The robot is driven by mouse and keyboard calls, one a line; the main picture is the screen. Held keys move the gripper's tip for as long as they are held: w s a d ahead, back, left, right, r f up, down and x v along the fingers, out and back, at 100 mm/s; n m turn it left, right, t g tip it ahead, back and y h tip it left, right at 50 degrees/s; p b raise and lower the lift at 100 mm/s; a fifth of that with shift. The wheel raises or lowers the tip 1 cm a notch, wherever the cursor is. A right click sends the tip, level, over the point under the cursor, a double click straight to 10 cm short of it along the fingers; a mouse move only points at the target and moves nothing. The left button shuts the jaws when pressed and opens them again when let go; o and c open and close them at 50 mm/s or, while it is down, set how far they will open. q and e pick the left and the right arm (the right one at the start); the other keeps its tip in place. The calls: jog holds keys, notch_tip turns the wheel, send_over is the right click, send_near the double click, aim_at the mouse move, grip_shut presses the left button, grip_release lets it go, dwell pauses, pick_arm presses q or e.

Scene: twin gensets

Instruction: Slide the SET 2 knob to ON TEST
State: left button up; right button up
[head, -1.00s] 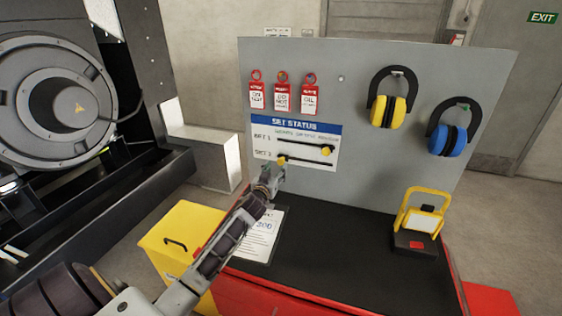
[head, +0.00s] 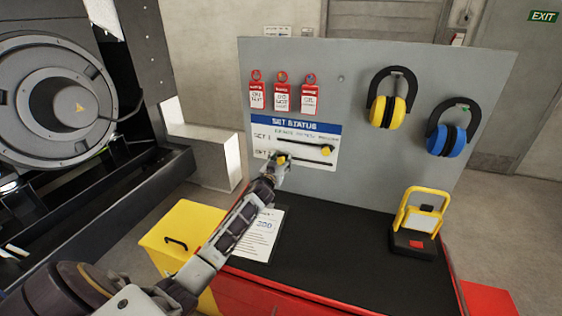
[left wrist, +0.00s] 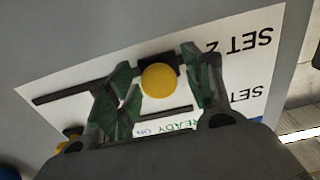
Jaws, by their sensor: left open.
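The SET STATUS board (head: 296,124) is on the grey panel, with a SET 1 row above a SET 2 row. The yellow SET 2 knob (head: 282,159) is at the left end of its dark slot, beside the SET 2 label. My left gripper (head: 274,169) is at this knob and partly hides it and its label. In the left wrist view, where the board appears upside down, the round SET 2 knob (left wrist: 159,80) lies between the two open fingers of my left gripper (left wrist: 157,62), with gaps on both sides. My right gripper is not in view.
The SET 1 knob (head: 326,150) is at the right end of its slot, just above. Red tags (head: 282,97) hang above the board; yellow earmuffs (head: 389,108) and blue earmuffs (head: 447,138) hang to the right. A clipboard (head: 262,236) lies on the black worktop (head: 335,250) below.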

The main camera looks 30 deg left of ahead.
aim_at(304, 159)
pick_arm(q)
jog(key=shift+w, duration=0.1)
grip_shut()
jog(key=shift+w+d+b, duration=0.35)
jog(key=shift+d+b, duration=0.15)
jog(key=shift+d, duration=1)
jog(key=shift+w+d+b, duration=0.35)
jog(key=shift+d+b, duration=0.1)
jog(key=shift+d, duration=1)
jog(key=shift+w+d+b, duration=0.35)
jog(key=shift+d+b, duration=0.15)
jog(key=shift+d, duration=1)
grip_release()
jog(key=shift+a, duration=0.1)
jog(key=shift+s, duration=0.15)
jog(key=v, duration=1.1)
jog(key=shift+s, duration=0.35)
